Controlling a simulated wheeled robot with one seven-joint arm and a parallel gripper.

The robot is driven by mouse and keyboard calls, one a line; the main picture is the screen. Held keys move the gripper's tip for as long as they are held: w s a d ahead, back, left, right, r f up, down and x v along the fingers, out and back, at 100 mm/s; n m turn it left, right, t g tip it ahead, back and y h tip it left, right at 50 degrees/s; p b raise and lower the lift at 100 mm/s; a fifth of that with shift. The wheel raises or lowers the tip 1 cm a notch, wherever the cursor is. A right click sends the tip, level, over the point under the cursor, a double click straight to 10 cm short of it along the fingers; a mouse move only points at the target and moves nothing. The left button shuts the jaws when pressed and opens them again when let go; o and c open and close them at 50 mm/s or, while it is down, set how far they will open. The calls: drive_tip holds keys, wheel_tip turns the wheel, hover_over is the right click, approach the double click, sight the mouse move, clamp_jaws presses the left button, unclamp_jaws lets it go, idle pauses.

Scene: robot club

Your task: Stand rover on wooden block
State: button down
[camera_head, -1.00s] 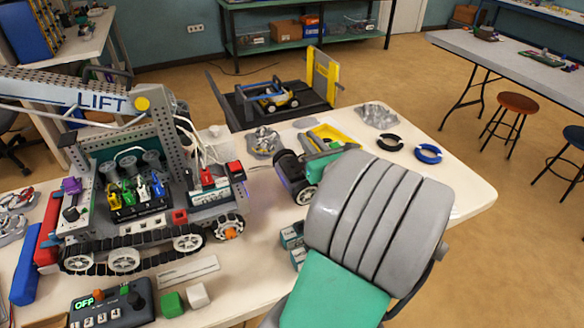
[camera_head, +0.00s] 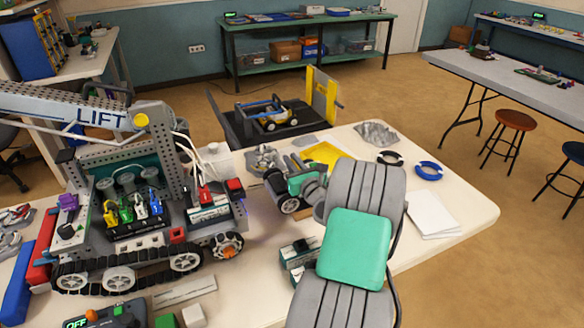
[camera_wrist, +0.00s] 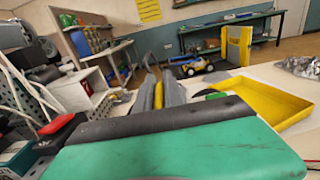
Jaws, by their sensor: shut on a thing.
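A small yellow and dark-wheeled rover (camera_head: 276,121) stands on a black platform with blue bars behind the table; it also shows in the wrist view (camera_wrist: 192,66). My gripper (camera_wrist: 158,90) reaches forward over the table, left of the yellow tray, with its grey fingers close together. A narrow yellow thing shows between the fingers, and I cannot make out what it is. I cannot clearly make out a wooden block.
The large tracked LIFT robot (camera_head: 150,232) stands close at left. A yellow tray (camera_wrist: 262,108) and crumpled foil (camera_head: 377,133) lie ahead and right. A blue ring (camera_head: 429,171) and white papers (camera_head: 433,216) lie near the table's right edge. Small boxes (camera_head: 298,253) sit beside my arm.

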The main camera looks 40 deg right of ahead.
drive_tip(key=shift+f, duration=0.7)
drive_tip(key=shift+f+b, duration=0.35)
drive_tip(key=shift+f, duration=0.35)
drive_tip(key=c, duration=1.5)
unclamp_jaws()
drive_tip(key=shift+f, duration=0.1)
drive_tip(key=shift+o, duration=0.2)
drive_tip(key=shift+s, duration=0.1)
drive_tip(key=shift+r, duration=0.45)
drive_tip(key=shift+s+r+p, duration=0.2)
drive_tip(key=shift+r+p, duration=0.05)
drive_tip(key=shift+p, duration=0.15)
drive_tip(key=b+v, duration=0.1)
drive_tip(key=v, duration=1)
drive_tip(key=shift+s+a, duration=0.2)
drive_tip(key=shift+s, duration=0.05)
